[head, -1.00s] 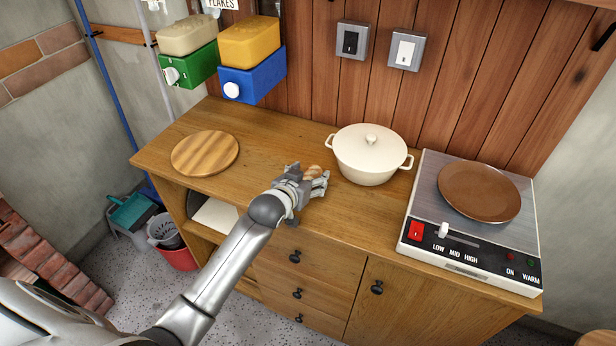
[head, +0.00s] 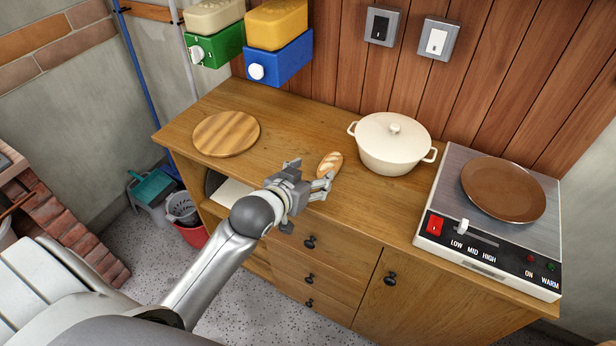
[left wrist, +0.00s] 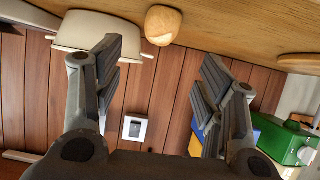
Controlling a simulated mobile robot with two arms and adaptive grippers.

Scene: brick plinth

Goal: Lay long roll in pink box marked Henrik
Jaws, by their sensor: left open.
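A golden-brown, elongated bread roll (head: 330,164) with pale slashes lies on the wooden counter, left of the white pot. My left gripper (head: 311,176) is open and empty, just on the near side of the roll and apart from it. In the left wrist view the open fingers (left wrist: 165,62) spread wide, and the roll (left wrist: 163,25) shows past them, on the counter near the top edge. No pink box and no Henrik label are in view. My right gripper is not in view.
A lidded white pot (head: 393,144) stands right of the roll, and a hotplate (head: 453,216) with a brown plate (head: 503,189) is farther right. A round wooden board (head: 226,133) lies at left. Green (head: 217,48) and blue (head: 280,62) dispensers hang above. The counter between board and roll is clear.

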